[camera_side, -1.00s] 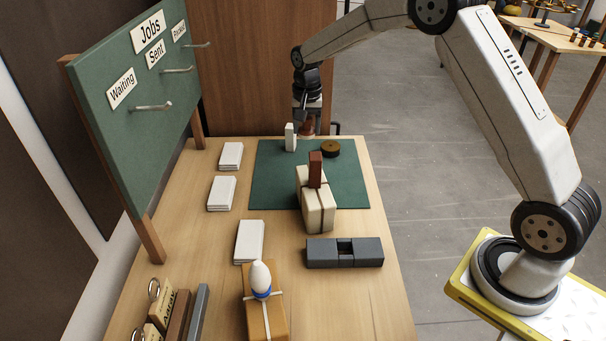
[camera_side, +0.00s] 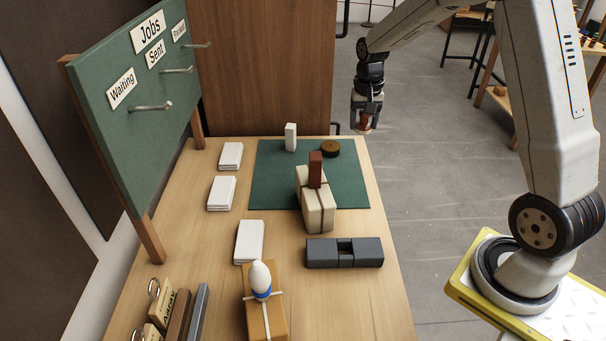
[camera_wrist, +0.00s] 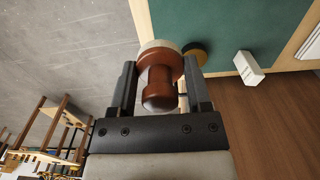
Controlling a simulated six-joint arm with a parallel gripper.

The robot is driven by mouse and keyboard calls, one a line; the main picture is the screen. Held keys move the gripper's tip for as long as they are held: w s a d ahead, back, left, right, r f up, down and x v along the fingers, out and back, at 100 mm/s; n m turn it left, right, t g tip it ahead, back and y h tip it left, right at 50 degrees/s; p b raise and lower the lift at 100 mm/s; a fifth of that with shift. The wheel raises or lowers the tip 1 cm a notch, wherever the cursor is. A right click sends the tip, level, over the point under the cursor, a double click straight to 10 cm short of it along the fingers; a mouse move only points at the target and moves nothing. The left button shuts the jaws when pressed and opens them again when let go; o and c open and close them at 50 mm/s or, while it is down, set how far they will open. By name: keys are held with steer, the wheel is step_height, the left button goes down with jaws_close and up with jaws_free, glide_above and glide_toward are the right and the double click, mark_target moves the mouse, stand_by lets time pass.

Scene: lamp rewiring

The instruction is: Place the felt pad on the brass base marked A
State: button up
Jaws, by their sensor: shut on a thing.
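My gripper (camera_side: 364,122) is shut on a reddish-brown turned handle (camera_wrist: 162,85) with a pale disc (camera_wrist: 158,45) at its far end; the pale disc may be the felt pad. My gripper hangs in the air just right of the table's back right corner. A round dark disc with a brass-coloured side (camera_side: 331,149) lies on the green mat near its back edge, left of my gripper. It may be the brass base, but no letter A is readable. It also shows in the wrist view (camera_wrist: 199,53), partly hidden behind the held thing.
A white upright block (camera_side: 290,137) stands left of the disc on the green mat (camera_side: 270,180). A cream block with a brown upright piece (camera_side: 317,208) stands at the mat's front. A dark grey slotted block (camera_side: 325,253) lies nearer. A green board (camera_side: 135,90) stands at left.

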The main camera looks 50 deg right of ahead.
steer(key=w+d+f, duration=0.3)
steer(key=w+f, duration=0.1)
steer(key=w, duration=0.4)
glide_above(330, 145)
steer(key=f, duration=0.5)
steer(key=shift+s+a, duration=0.15)
steer(key=shift+s, duration=0.25)
steer(key=shift+f, duration=0.1)
steer(key=shift+w+f, duration=0.25)
steer(key=shift+f, duration=1.55)
steer(key=shift+f, duration=0.2)
steer(key=o, duration=1.3)
steer(key=shift+c, duration=0.2)
